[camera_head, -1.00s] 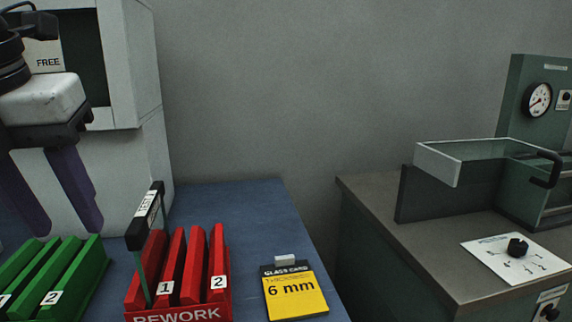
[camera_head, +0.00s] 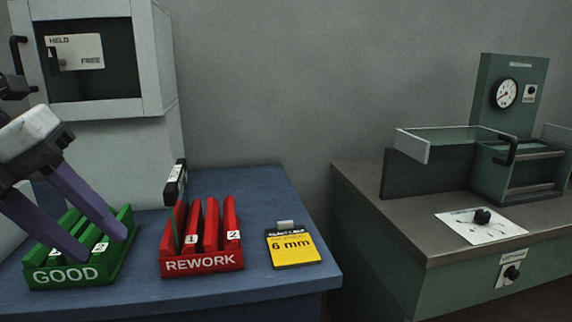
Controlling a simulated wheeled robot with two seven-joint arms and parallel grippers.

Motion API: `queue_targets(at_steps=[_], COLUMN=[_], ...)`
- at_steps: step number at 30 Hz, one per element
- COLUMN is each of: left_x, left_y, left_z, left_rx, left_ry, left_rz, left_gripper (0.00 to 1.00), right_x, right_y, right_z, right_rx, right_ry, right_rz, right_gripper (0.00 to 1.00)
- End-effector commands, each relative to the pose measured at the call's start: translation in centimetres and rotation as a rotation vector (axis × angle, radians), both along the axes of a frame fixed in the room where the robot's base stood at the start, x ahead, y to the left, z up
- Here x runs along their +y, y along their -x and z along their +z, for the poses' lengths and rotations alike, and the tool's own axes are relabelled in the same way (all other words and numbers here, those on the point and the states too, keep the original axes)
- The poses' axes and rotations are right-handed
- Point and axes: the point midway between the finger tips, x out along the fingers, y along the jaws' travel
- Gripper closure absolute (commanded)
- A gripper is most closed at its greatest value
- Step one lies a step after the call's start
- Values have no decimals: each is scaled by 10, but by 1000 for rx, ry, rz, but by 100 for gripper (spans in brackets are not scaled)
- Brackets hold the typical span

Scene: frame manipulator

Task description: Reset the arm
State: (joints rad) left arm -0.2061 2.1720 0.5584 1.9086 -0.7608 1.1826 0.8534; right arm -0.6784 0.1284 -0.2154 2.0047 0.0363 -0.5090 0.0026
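My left gripper (camera_head: 100,242) comes in from the left with two purple fingers pointing down and to the right. The fingers are spread apart with nothing visible between them. They hang over or in front of the green GOOD rack (camera_head: 70,274) and hide part of its slots; I cannot tell whether they touch it. My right gripper is not in view.
A red REWORK rack (camera_head: 203,263) holds a dark-topped card (camera_head: 175,190) upright at its left side. A yellow 6 mm card (camera_head: 293,250) lies right of it on the blue table (camera_head: 255,190). A grey cabinet (camera_head: 155,60) stands behind. A green machine (camera_head: 515,180) stands on the right bench.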

Motion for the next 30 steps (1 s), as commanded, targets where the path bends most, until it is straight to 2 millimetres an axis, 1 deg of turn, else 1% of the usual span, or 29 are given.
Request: queue_targets(at_steps=[5,8,9,11,14,17,18,20,21,23,24,26,27,28,29,30], left_x=[2,7,11,19,36,56,64,74,79,85,86,85,82,78,71,60], left_y=[-16,-31,-37,-46,-60,-68,-69,-68,-66,-59,-53,-42,-32,-23,-13,1], left_z=[-21,-37,-45,-58,-86,-123,-142,-172,-194,-228,-251,-285,-309,-327,-346,-371], left_rx=[-8,-27,-37,-54,-82,-101,-104,-104,-97,-85,-70,-42,-15,8,37,81], left_ry=[296,521,616,752,955,1128,1186,1261,1305,1354,1378,1402,1414,1418,1419,1416], left_rz=[50,124,167,241,397,586,672,805,899,1040,1130,1264,1356,1429,1503,1603], left_gripper=[61,61,61,61,61,61,61,61,61,61,61,61,61,61,61,61], right_x=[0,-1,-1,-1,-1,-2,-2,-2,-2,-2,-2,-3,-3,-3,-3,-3], right_y=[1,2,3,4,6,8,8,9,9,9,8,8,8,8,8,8], right_z=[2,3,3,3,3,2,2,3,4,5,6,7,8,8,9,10], right_rx=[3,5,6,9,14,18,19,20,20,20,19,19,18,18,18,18], right_ry=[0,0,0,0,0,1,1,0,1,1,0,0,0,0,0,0], right_rz=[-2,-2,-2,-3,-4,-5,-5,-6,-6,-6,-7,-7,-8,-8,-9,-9], right_gripper=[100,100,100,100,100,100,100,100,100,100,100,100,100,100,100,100])
